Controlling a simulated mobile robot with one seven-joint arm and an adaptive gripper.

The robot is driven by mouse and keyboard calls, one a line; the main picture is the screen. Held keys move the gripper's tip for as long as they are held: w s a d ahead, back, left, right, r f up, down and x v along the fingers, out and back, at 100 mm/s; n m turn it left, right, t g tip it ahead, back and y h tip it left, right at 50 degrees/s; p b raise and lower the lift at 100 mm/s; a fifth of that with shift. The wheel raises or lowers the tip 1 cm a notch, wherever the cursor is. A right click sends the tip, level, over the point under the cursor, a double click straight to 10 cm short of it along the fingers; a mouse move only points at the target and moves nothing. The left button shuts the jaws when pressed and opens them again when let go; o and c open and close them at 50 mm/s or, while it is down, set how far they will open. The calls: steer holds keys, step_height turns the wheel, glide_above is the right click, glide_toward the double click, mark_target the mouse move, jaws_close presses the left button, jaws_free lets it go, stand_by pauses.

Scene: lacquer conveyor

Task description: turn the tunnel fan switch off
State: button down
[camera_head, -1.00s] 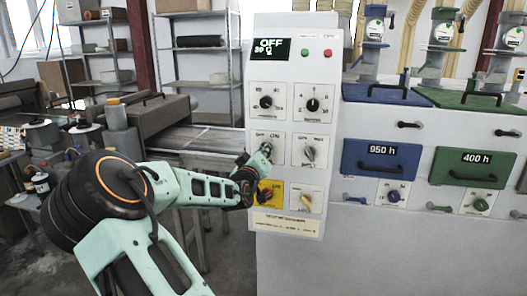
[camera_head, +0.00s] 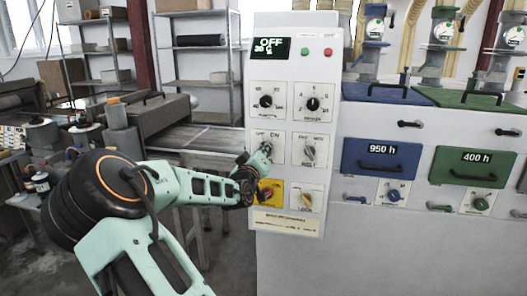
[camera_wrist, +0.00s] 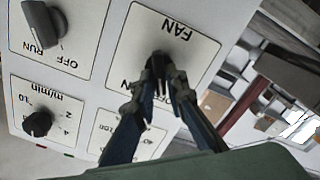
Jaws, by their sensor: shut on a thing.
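The fan switch sits on a white plate lettered FAN (camera_wrist: 178,32) in the wrist view. In the head view this plate (camera_head: 258,136) is the left one in the panel's middle row, with OFF at left and ON at right. My gripper (camera_wrist: 158,66) is shut on the fan switch knob at the plate's middle. The fingertips hide most of the knob, so I cannot read which way it points. In the head view my gripper (camera_head: 264,152) reaches the plate from below left.
The RUN switch (camera_head: 310,152) is close at right. A yellow plate with a red knob (camera_head: 267,193) lies just below my gripper. Steel shelves (camera_head: 200,48) stand behind.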

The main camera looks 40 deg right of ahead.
steer(key=shift+f, duration=0.1)
steer(key=c, duration=2)
jaws_free()
steer(key=shift+w, duration=0.1)
steer(key=v, duration=1.2)
